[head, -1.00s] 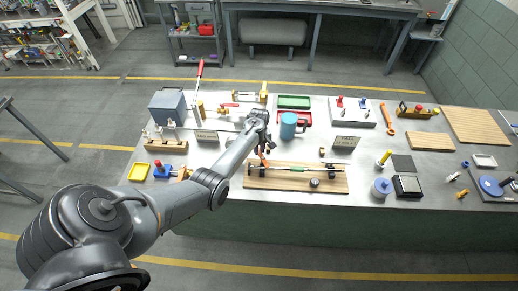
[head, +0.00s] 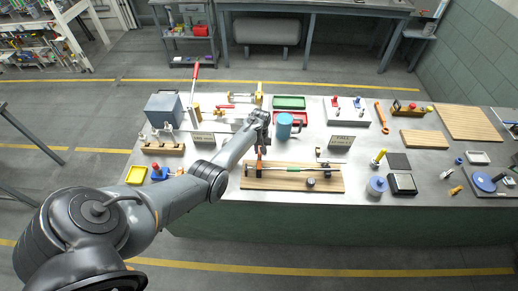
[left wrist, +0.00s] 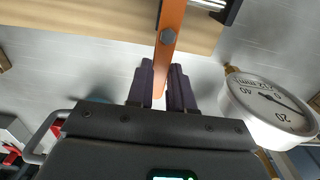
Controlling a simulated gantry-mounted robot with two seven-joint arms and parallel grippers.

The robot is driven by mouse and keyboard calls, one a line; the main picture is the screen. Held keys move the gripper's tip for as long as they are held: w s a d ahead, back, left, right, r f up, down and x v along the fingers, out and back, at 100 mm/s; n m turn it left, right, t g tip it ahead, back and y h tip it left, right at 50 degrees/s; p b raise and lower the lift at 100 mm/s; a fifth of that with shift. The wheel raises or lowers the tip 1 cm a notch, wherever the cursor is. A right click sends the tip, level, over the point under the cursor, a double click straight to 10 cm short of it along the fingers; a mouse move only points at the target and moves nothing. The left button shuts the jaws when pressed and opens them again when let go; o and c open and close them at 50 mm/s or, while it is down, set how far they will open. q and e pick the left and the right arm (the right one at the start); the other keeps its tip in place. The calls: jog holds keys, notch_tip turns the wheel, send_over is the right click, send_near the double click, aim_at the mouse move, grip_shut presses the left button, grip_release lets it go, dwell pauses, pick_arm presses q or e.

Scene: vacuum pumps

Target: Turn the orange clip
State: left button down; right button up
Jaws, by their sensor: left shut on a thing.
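The orange clip (head: 259,164) is a flat strip at the left end of a wooden board (head: 330,184), beside a metal rod (head: 308,169) with a green middle. My left gripper (head: 262,147) is just above and behind it. In the left wrist view the clip (left wrist: 172,30) is a long orange bar with a dark round pivot. Its narrow end lies between the two dark fingers (left wrist: 164,88), which are shut on it. The arm hides part of the bench around the clip. My right gripper is not in view.
A white dial gauge (left wrist: 270,105) is close to the right of the fingers in the left wrist view. A blue mug (head: 284,126) stands right of my gripper, in front of a green tray (head: 288,102).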

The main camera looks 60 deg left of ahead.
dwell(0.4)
pick_arm(q)
jog(key=c, duration=1)
grip_release()
jog(key=shift+r, duration=0.6)
notch_tip(320, 180, up, 10)
jog(key=shift+f+p, duration=0.2)
jog(key=shift+p, duration=0.1)
